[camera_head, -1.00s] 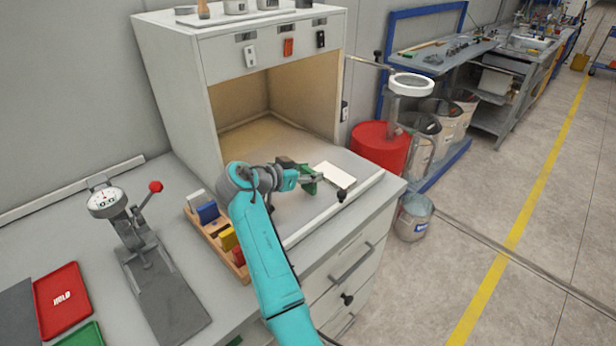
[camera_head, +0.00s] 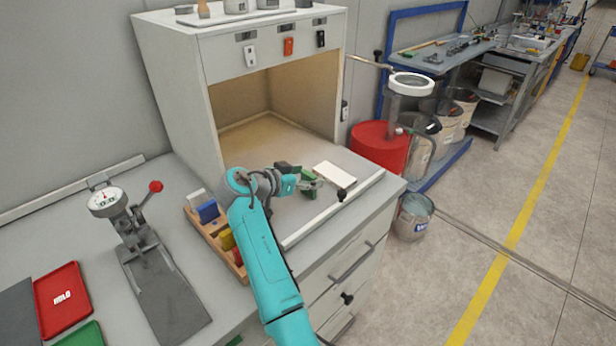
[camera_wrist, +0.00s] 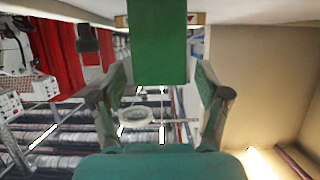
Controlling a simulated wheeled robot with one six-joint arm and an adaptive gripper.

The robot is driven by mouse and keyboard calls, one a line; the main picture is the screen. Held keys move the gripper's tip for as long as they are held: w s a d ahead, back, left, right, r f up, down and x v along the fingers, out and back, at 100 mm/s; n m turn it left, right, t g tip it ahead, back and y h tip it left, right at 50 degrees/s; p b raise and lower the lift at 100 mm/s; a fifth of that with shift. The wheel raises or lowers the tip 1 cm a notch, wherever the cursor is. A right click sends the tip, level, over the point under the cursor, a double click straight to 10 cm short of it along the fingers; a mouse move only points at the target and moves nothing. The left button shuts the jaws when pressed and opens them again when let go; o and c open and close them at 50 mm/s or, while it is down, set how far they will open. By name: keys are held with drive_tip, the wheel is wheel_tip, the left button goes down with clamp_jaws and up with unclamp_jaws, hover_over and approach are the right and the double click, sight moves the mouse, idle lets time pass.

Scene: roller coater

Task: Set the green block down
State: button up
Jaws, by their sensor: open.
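The green block (camera_head: 308,174) is at my gripper, over the grey worktop in front of the booth's opening. In the wrist view the green block (camera_wrist: 158,42) stands upright in the middle, reaching between my fingertips. My gripper (camera_wrist: 162,76) is open, with a finger on each side of the block and a narrow gap at the right finger. In the head view my gripper (camera_head: 305,180) is just left of a white plate (camera_head: 334,174). Whether the block's lower end touches the worktop is hidden.
A wooden rack (camera_head: 236,262) with coloured blocks stands left of my arm. A gauge stand (camera_head: 140,235) and a red tray (camera_head: 62,300) are further left. The booth (camera_head: 185,95) rises behind. A raised strip (camera_head: 335,207) runs along the worktop's front. A red drum (camera_head: 378,147) stands right.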

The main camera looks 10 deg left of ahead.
drive_tip(key=v, duration=0.6)
drive_tip(key=shift+s+a+r, duration=0.2)
drive_tip(key=shift+s, duration=0.1)
